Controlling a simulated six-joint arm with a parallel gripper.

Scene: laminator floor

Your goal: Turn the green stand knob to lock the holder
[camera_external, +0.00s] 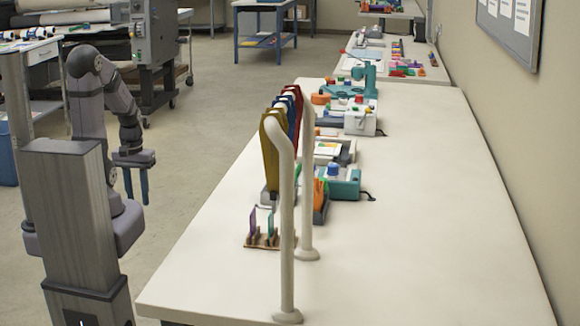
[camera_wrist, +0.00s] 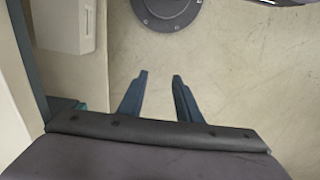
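My gripper (camera_external: 137,185) hangs off the left side of the long white table in the external view, fingers pointing down over the floor. In the wrist view my gripper (camera_wrist: 160,77) has its two dark blue fingers apart with nothing between them. A small wooden stand (camera_external: 262,242) near the table's left edge holds upright purple and green pieces. A teal holder (camera_external: 345,187) with an orange piece beside it stands farther back. I cannot make out which part is the green stand knob; it is too small or hidden. My gripper touches none of these.
A white bent-pipe frame (camera_external: 287,225) rises from the table (camera_external: 420,240) in front of several upright coloured pieces (camera_external: 272,150). More tools, including a teal device (camera_external: 370,82), stand farther back. The table's right side is clear. The wrist view shows mostly bare floor (camera_wrist: 240,75).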

